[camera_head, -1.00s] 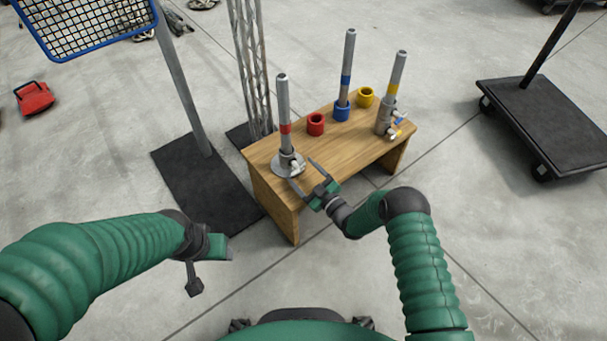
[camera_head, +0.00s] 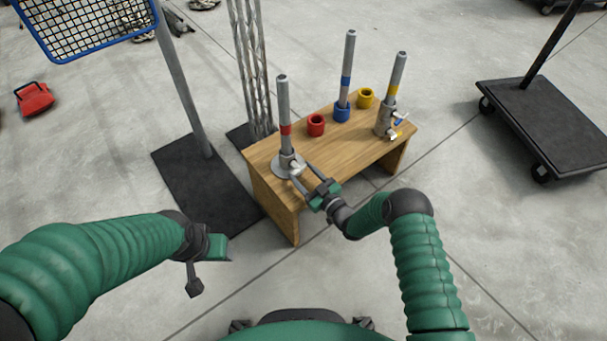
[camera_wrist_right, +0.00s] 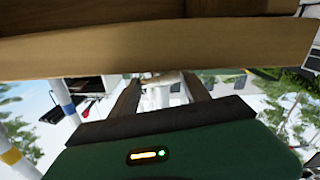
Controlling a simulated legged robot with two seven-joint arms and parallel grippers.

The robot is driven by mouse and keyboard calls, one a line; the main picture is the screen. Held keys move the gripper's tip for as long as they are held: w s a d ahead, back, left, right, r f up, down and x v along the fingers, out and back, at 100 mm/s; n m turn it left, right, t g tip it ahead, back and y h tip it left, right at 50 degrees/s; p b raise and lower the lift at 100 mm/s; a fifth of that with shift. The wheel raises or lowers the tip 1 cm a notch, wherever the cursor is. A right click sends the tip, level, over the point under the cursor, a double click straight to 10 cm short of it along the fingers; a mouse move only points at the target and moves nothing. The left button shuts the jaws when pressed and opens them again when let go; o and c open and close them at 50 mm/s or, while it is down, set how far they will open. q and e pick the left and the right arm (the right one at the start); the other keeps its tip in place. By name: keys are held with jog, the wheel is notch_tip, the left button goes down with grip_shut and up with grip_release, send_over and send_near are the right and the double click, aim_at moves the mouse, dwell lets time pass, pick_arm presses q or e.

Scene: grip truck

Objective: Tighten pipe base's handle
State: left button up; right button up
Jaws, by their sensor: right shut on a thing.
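A grey pipe with a red band (camera_head: 284,115) stands upright in a round metal pipe base (camera_head: 281,167) at the near left end of the wooden table. The base's small light handle (camera_head: 296,169) is on its right side. My right gripper (camera_head: 302,170) reaches in from the right, its fingers shut on the handle, partly covering it. The right wrist view shows the handle (camera_wrist_right: 168,77) between the two finger ends, with the grey base (camera_wrist_right: 160,97) beyond. My left gripper (camera_head: 205,268) hangs off the table at lower left, touching nothing; its jaw opening is unclear.
The wooden table (camera_head: 268,190) also holds red (camera_head: 316,125), blue (camera_head: 342,113) and yellow (camera_head: 366,98) cups, a blue-banded pipe (camera_head: 347,65) and a yellow-banded pipe in a metal holder (camera_head: 384,118). A post on a black plate (camera_head: 205,190) stands left. A black cart (camera_head: 550,125) is right.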

jog(key=o, duration=1.4)
jog(key=shift+s+d+p, duration=0.2)
jog(key=shift+s+p, duration=0.1)
jog(key=p+v, duration=0.6)
jog(key=v, duration=1)
jog(key=shift+s+f+p, duration=0.1)
jog(key=shift+p, duration=0.2)
